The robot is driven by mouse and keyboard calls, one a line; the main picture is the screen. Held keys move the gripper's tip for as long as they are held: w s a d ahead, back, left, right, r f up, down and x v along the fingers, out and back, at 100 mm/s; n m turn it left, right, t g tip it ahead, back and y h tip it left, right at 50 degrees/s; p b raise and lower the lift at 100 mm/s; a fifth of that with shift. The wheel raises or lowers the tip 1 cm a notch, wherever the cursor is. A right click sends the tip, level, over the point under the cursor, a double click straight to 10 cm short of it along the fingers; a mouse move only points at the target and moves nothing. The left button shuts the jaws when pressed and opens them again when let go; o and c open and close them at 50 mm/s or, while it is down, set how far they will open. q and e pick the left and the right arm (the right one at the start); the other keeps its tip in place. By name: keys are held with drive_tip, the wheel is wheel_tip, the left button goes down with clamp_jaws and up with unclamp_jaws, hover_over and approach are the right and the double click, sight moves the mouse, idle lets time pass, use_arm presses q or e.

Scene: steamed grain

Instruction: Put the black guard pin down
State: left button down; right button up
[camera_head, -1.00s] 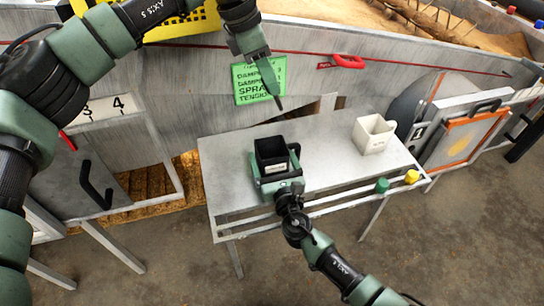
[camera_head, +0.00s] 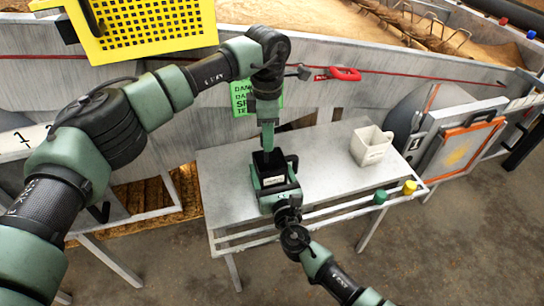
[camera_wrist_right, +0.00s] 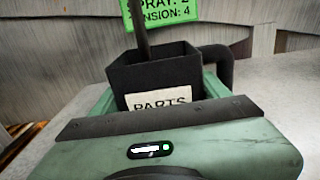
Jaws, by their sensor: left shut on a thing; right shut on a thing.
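A black cup (camera_wrist_right: 150,78) with a white PARTS label stands on the metal table; it also shows in the head view (camera_head: 289,165). My right gripper (camera_head: 272,190) is shut on the cup, its green body filling the lower part of the right wrist view. My left gripper (camera_head: 267,140) points straight down just above the cup's mouth. It is shut on the black guard pin (camera_wrist_right: 140,32), a dark rod seen in the right wrist view. The pin's lower end goes down behind the cup's front rim, apparently inside. Whether it touches the bottom is hidden.
A white cup (camera_head: 370,146) stands on the right part of the metal table (camera_head: 325,160). Green (camera_head: 380,197) and yellow (camera_head: 410,187) knobs sit on the front rail. A green sign (camera_head: 242,97) hangs behind my left arm. A yellow basket (camera_head: 140,30) is at top left.

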use_arm(q)
drive_tip(key=shift+f, duration=3.6)
drive_tip(key=shift+f, duration=0.15)
drive_tip(key=c, duration=1.4)
unclamp_jaws()
drive_tip(key=shift+c, duration=0.2)
wheel_tip(320, 180, up, 12)
drive_tip(key=shift+r, duration=0.15)
use_arm(e)
drive_tip(key=o, duration=1.5)
drive_tip(key=shift+s, duration=0.1)
